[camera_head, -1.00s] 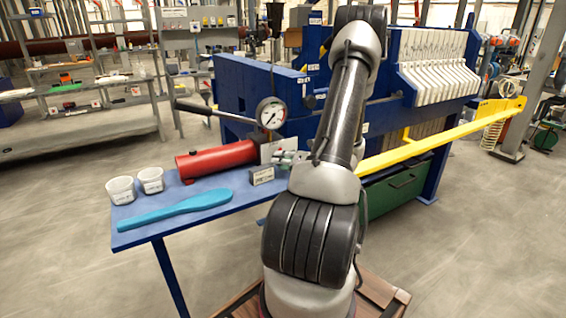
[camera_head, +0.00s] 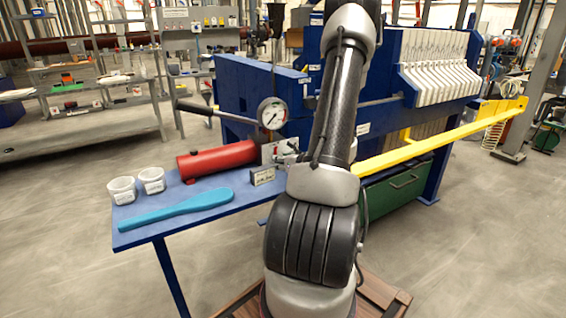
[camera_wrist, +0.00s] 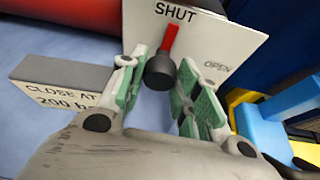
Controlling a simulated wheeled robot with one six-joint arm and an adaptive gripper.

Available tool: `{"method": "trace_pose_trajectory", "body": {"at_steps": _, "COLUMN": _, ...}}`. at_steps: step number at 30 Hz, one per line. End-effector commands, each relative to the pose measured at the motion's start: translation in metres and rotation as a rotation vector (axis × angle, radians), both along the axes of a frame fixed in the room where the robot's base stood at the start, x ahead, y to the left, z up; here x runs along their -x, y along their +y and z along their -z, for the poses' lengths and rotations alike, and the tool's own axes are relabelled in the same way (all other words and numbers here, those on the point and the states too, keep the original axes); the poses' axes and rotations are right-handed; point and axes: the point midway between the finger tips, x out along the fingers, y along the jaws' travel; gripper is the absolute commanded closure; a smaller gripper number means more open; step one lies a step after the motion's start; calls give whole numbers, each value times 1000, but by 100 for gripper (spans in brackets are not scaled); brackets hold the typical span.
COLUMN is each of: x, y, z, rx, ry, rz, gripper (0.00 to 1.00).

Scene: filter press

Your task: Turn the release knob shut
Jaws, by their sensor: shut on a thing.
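The release knob (camera_wrist: 159,72) is black with a red pointer, in front of a white plate (camera_wrist: 228,38) lettered SHUT at the top and OPEN to the right. The red pointer aims up, at the word SHUT. My gripper (camera_wrist: 163,66) has its green-padded fingers on either side of the knob and is shut on it. In the head view my gripper (camera_head: 286,151) is at the plate beside the red cylinder (camera_head: 217,160); the knob cannot be made out there.
A sign reading CLOSE AT 200 (camera_wrist: 62,82) stands left of my gripper. A pressure gauge (camera_head: 271,113) rises behind the cylinder. Two white cups (camera_head: 152,181) and a blue paddle (camera_head: 178,210) lie on the blue table (camera_head: 130,236). A yellow bar (camera_head: 440,143) extends right.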

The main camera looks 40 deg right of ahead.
Motion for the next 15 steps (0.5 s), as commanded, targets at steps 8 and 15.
{"method": "trace_pose_trajectory", "body": {"at_steps": 8, "x": 0, "y": 0, "z": 0, "rx": 63, "ry": 15, "rz": 2, "gripper": 91}}
{"method": "trace_pose_trajectory", "body": {"at_steps": 15, "x": 0, "y": 0, "z": 0, "rx": 73, "ry": 18, "rz": 1, "gripper": 91}}
